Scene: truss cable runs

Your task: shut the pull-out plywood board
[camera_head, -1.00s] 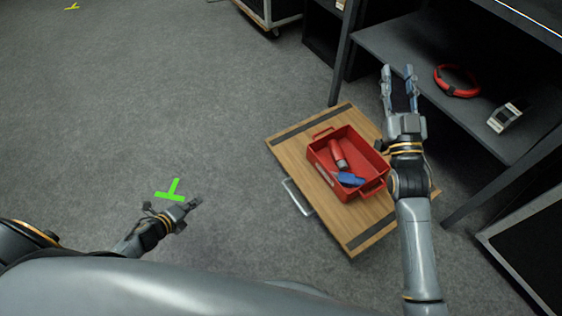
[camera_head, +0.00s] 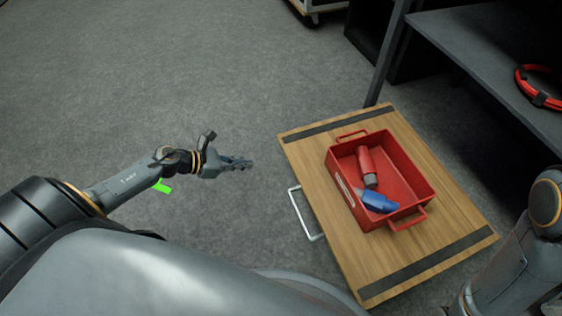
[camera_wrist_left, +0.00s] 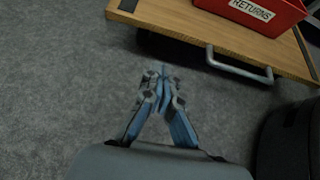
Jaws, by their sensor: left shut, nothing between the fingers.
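The pull-out plywood board (camera_head: 304,160) sticks out from under the dark shelf, with black strips along two edges. A silver bar handle (camera_head: 304,216) is on its left front edge. A red tray (camera_head: 408,178) rests on the board. My left gripper (camera_head: 250,163) is shut and empty, to the left of the board and apart from the handle. In the left wrist view the left fingertips (camera_wrist_left: 160,72) are together, just short of the board's edge, with the handle (camera_wrist_left: 238,66) to their right. My right arm shows at the lower right; its gripper is out of frame.
The tray holds a red bottle-like item (camera_head: 367,167) and a blue item (camera_head: 377,200). A dark shelf (camera_head: 480,50) with a red coil (camera_head: 540,88) stands at the upper right. Its leg (camera_head: 390,50) rises behind the board.

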